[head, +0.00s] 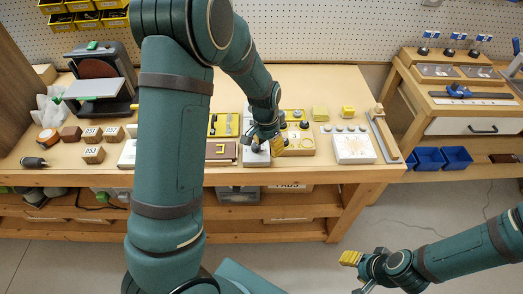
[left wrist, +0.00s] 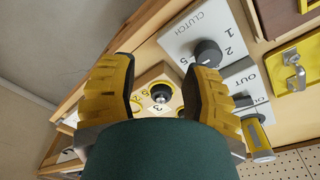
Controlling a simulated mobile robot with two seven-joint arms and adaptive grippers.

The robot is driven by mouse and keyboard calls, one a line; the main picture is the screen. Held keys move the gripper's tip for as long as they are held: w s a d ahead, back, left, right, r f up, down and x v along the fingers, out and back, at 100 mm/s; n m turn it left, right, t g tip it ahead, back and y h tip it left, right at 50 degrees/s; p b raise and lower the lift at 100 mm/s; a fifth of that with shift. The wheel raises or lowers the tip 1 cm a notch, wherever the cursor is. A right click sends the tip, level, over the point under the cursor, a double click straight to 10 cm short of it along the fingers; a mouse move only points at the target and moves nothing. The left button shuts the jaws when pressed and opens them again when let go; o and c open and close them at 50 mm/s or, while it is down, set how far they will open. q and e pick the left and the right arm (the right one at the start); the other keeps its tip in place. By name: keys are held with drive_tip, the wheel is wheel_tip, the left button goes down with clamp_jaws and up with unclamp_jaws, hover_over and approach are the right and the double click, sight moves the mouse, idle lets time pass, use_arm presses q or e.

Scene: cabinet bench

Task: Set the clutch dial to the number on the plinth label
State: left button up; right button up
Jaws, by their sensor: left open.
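The white CLUTCH plate (left wrist: 180,40) has a dark round dial (left wrist: 208,53) with numerals around it; 1 and 2 are readable, the pointer is not clear. In the head view the plate (head: 251,161) is partly hidden by my left gripper (head: 269,147). A wooden plinth (head: 303,151) stands right of it, with a label that looks like a 3 (head: 292,134). In the left wrist view its dark knob (left wrist: 161,91) shows between my open, empty yellow fingers. My right gripper (head: 351,258) is over the floor in front of the bench; its opening is unclear.
A brown case (head: 221,151) and yellow tray (head: 223,124) lie left of the plate. A white printed panel (head: 353,148) stands right of the plinth. Wooden blocks (head: 93,154) and a sander (head: 100,82) are at the left.

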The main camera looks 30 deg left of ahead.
sight(255, 145)
use_arm(q)
drive_tip(key=w+a+r+m+b, duration=0.1)
drive_tip(key=a+r, duration=0.5)
drive_tip(key=r, duration=0.2)
drive_tip(key=shift+g+y, duration=0.3)
drive_tip(key=shift+y, duration=0.1)
drive_tip(key=f+b, duration=0.1)
drive_tip(key=f, duration=0.3)
drive_tip(key=f+b, duration=0.1)
drive_tip(key=f, duration=0.3)
drive_tip(key=f+b, duration=0.1)
drive_tip(key=f, duration=0.4)
drive_tip(key=shift+w+d+f, duration=0.1)
drive_tip(key=shift+d, duration=0.15)
clamp_jaws()
